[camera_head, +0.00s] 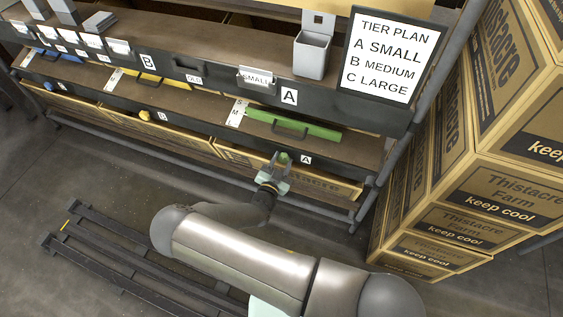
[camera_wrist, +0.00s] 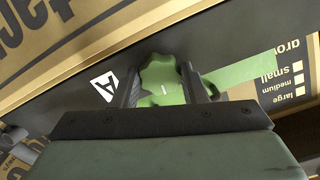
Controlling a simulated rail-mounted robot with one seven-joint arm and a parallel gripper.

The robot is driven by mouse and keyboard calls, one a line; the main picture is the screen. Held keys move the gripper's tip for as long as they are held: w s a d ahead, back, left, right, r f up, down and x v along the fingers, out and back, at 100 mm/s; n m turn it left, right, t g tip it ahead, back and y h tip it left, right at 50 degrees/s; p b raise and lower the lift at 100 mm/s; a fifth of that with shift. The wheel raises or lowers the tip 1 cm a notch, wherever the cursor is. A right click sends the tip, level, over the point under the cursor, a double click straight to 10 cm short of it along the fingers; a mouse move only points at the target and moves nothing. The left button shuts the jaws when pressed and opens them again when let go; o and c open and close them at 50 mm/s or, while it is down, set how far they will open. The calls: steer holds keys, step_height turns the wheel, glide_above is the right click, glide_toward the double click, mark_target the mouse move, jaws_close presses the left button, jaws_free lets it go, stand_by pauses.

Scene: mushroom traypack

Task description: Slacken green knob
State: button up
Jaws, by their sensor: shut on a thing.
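In the head view the knob (camera_head: 284,157) is a small green spot on the lower rail, left of an A label (camera_head: 306,160). My gripper (camera_wrist: 170,88) has one dark finger on each side of the knob and is shut on it. In the head view my gripper (camera_head: 275,172) reaches the rail from below. The knob's shaft is hidden.
A green bar (camera_head: 295,126) with a dark handle lies on the shelf above. Yellow (camera_head: 145,116) and blue (camera_head: 48,86) knobs sit further left on the rail. Stacked cartons (camera_head: 480,200) stand close on the right. A dark rack (camera_head: 130,260) lies on the floor at left.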

steer(key=o, duration=1)
steer(key=p+v, duration=0.1)
steer(key=v, duration=1.6)
steer(key=shift+s, duration=0.25)
